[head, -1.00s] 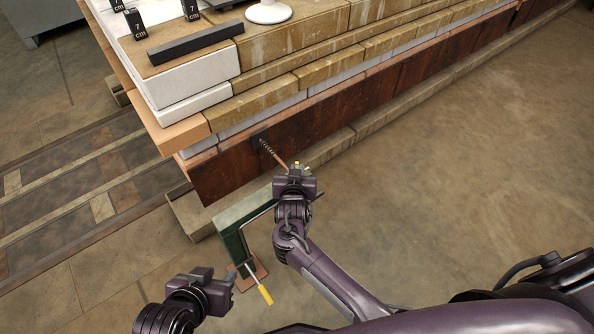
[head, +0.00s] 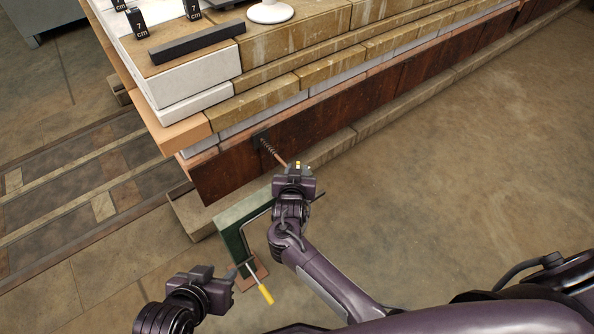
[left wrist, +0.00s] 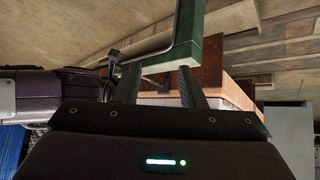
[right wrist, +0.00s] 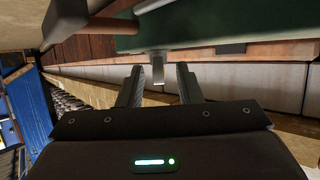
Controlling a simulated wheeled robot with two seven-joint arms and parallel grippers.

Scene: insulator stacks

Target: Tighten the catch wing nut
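A coiled spring (head: 267,146) on a copper-coloured rod (head: 281,160) sticks out of a dark plate on the rusty side board. Small yellow parts (head: 298,164), possibly the wing nut, show at the rod's near end, beside my right gripper (head: 295,168), which partly hides them. In the right wrist view its fingers (right wrist: 160,82) are apart, with a grey metal stub (right wrist: 157,66) between or beyond them; contact cannot be told. My left gripper (head: 226,272) is low at left, near the green bracket (head: 232,238). In the left wrist view its fingers (left wrist: 158,82) are apart and empty.
A yellow-handled screw (head: 265,294) hangs at the bracket's lower end, close to my left gripper. The layered stack (head: 262,98) with its rusty board (head: 330,118) fills the top. Bare floor (head: 450,190) lies to the right.

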